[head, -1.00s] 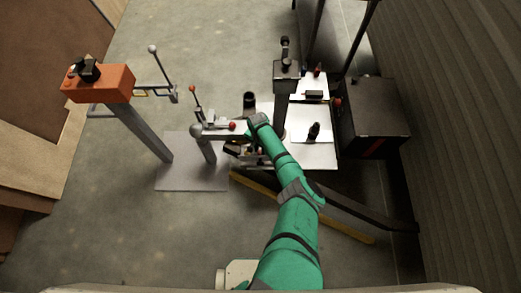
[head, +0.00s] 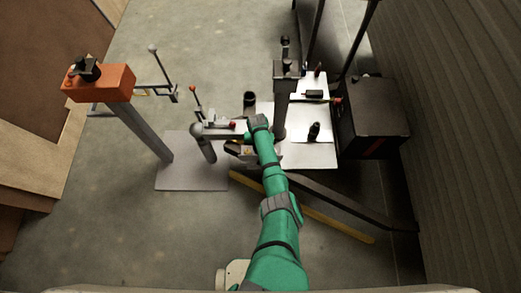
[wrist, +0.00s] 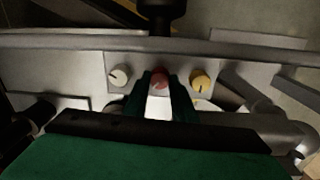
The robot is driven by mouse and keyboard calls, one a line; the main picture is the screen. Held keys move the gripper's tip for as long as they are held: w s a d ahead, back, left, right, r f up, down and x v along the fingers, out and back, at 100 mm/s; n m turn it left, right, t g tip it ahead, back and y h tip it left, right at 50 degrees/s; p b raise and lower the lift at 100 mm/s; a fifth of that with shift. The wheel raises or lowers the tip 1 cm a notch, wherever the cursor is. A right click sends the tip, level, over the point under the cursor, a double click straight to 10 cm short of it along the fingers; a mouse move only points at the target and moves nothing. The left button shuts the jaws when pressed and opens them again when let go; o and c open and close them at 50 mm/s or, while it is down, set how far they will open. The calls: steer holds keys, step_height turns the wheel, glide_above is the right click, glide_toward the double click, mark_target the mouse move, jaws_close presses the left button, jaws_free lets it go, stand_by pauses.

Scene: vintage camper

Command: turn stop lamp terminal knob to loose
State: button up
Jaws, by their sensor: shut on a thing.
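In the wrist view, a pale metal panel (wrist: 218,66) carries a row of three knobs. The middle knob is red (wrist: 160,76). A white knob (wrist: 119,75) with a dark pointer mark is on its left, and a yellow knob (wrist: 200,79) is on its right. My gripper (wrist: 161,88) has its two dark green fingers on either side of the red knob and is shut on it. The fingers cover the red knob's sides, and no mark on it can be read. I see no lettering that names any knob. In the head view my arm hides the knobs.
An orange box on a post (head: 108,83) stands at the left, beside a lever. A dark post (head: 281,115) rises just right of my wrist. A black cabinet (head: 375,110) stands at the right. A yellow bar (head: 330,222) lies low at the front right. Concrete floor is clear at the front left.

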steer(key=n, duration=0.5)
steer(key=shift+n, duration=0.4)
steer(key=shift+d+n, duration=0.2)
steer(key=shift+n, duration=0.3)
steer(key=shift+o, duration=0.2)
steer(key=shift+n, duration=0.3)
steer(key=shift+s+a+n, duration=0.1)
steer(key=shift+a+n, duration=0.1)
steer(key=shift+n, duration=0.1)
steer(key=o, duration=1)
steer(key=shift+o, duration=0.2)
step_height(320, 180, up, 11)
steer(key=shift+a, duration=0.15)
